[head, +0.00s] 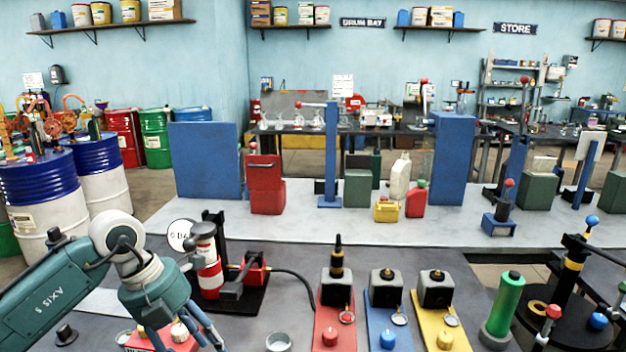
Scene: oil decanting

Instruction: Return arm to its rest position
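My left arm comes in from the lower left, teal with a pale grey joint. Its gripper (185,338) points down, with its fingers spread apart over a red block with pale knobs (150,342). The fingertips are partly cut off by the bottom edge, and I see nothing held between them. Whether they touch the block cannot be told. My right gripper is not in view.
A red and white cylinder on a black stand (210,278) is close beside my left gripper. Red (328,322), blue (378,325) and yellow (430,322) stations stand to the right. A green cylinder (506,300) is farther right. Blue-white drums (105,185) stand at left.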

